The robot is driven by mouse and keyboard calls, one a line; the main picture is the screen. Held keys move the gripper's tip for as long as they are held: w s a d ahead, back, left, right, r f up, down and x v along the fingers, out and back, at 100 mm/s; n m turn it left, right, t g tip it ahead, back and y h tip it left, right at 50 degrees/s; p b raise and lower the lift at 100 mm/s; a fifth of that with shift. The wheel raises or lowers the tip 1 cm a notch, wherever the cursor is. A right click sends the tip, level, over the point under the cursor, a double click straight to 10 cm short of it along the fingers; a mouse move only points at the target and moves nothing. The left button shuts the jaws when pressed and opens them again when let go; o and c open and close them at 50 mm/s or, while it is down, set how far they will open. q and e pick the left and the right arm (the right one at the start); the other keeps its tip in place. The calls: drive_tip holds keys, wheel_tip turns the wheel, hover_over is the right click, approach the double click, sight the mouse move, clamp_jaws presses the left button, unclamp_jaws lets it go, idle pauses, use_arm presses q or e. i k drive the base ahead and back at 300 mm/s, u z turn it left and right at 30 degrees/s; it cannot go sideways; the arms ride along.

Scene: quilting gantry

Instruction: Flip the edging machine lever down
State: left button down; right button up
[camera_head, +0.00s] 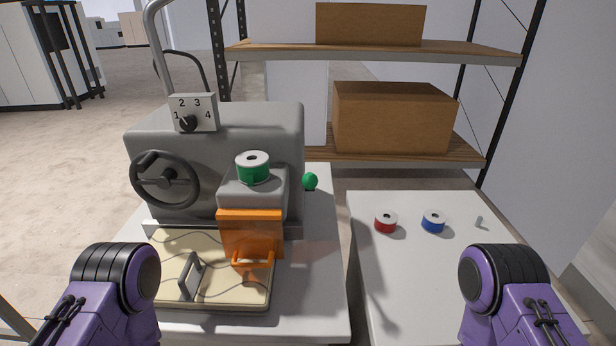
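The grey edging machine (215,150) stands on a white table on the left. A green ball knob (310,181) shows at its right side; it looks like the end of the lever, but the lever's arm is hidden or too small to make out. An orange guard (251,235) covers the machine's front, above a cream patterned plate (225,295) with a grey upright handle (190,276). Purple and black parts of my two arms show at the lower left and lower right. Neither gripper is in view, and nothing of mine touches the machine.
A green spool (253,167) sits on the machine, with a handwheel (165,179) and numbered dial (194,113). On the right table (430,280) are a red spool (385,223), a blue spool (433,221) and a small peg (479,222). A shelf with boxes (395,118) stands behind.

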sight(309, 181)
drive_tip(key=z, duration=0.7)
drive_tip(key=k, duration=1.1)
drive_tip(key=u, duration=0.15)
